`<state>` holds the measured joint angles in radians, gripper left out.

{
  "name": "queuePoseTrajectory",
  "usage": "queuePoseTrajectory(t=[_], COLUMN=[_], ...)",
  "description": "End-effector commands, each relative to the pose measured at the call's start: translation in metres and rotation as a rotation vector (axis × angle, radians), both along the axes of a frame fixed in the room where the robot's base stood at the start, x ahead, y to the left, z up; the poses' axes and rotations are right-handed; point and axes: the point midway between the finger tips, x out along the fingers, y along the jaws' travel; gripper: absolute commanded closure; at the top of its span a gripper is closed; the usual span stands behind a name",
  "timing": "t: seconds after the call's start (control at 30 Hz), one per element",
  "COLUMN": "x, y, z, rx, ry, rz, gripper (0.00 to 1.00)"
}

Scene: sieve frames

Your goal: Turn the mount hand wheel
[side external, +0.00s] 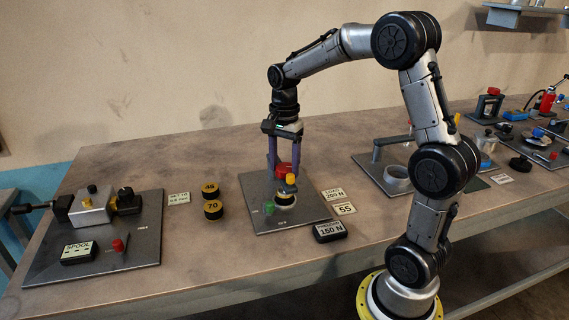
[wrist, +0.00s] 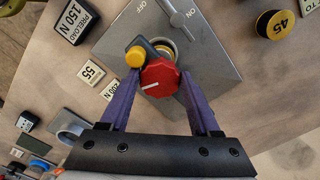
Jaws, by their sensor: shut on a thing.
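The red hand wheel (side external: 285,169) sits at the top of a small mount on a grey plate (side external: 310,213) in the side view. In the wrist view the wheel (wrist: 160,78) is a round red knob with a white pointer mark towards the lower left. My gripper (wrist: 161,82) has its two purple fingers on either side of the wheel and is shut on it. A yellow knob (wrist: 135,57) is beside the wheel. A preload display (wrist: 75,22) reads 150 N.
Cards reading "LOAD 200 N" (side external: 333,195) and "55" (side external: 345,208) lie right of the plate. Black-and-yellow discs marked 45 (side external: 210,188) and 70 (side external: 213,209) lie left. A spool fixture (side external: 93,205) stands further left. A grey lever (wrist: 181,14) lies near ON and OFF labels.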

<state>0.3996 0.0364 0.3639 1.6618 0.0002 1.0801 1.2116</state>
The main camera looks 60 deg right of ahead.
Motion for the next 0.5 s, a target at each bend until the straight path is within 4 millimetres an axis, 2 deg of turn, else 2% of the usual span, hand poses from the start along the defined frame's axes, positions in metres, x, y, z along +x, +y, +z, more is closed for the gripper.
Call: queuePoseTrajectory(t=[0.3,0.33,0.5], x=[0.0001,0.0001,0.0002], y=[-0.0006,-0.0006,-0.0004], z=[0.0015,0.0015,0.0011], rx=[-0.002,-0.002,-0.002], ry=[-0.002,-0.002,-0.002], rz=[0.000,0.000,0.000], gripper=[0.92,0.35,0.06])
